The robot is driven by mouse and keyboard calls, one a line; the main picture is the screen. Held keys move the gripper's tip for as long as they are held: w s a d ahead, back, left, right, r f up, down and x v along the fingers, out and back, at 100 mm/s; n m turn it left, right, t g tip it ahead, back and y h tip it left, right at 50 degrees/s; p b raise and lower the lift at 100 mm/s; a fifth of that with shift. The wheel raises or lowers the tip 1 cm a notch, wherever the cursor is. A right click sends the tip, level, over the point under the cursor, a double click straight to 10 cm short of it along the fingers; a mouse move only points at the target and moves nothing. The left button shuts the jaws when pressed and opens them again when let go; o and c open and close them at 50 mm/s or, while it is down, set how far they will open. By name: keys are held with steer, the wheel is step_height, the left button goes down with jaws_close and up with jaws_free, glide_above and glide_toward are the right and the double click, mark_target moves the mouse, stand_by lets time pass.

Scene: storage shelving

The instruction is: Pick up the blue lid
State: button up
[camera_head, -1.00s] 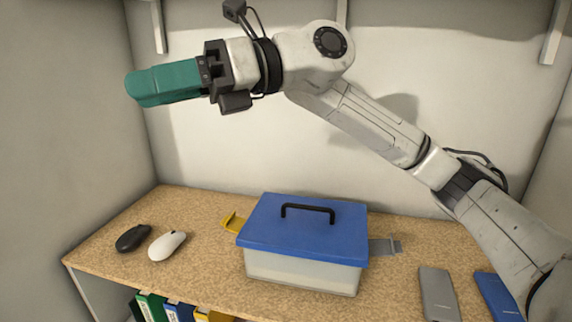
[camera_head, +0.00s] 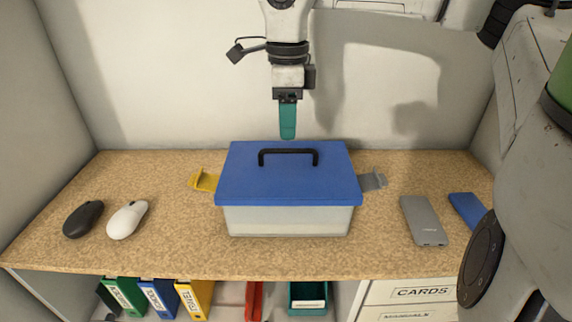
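The blue lid (camera_head: 240,184) sits on a translucent box (camera_head: 288,220) in the middle of the shelf board. A black handle (camera_head: 288,152) arches up from the lid's top. My gripper (camera_head: 288,136) has green fingers and points down just above and behind the handle, apart from it as far as I can tell. The fingers are seen edge-on as one narrow green shape, so their gap is hidden.
A black mouse (camera_head: 83,219) and a white mouse (camera_head: 127,219) lie to the left. A grey power bank (camera_head: 423,220) and a blue one (camera_head: 468,210) lie to the right. Binders (camera_head: 158,297) stand below the board. Bare board separates the box from these items.

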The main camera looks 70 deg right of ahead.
mark_target(288, 152)
steer(key=shift+s+a+f, duration=0.1)
steer(key=shift+f, duration=1.65)
steer(key=shift+s+a+f, duration=0.1)
steer(key=shift+f, duration=1.6)
jaws_close()
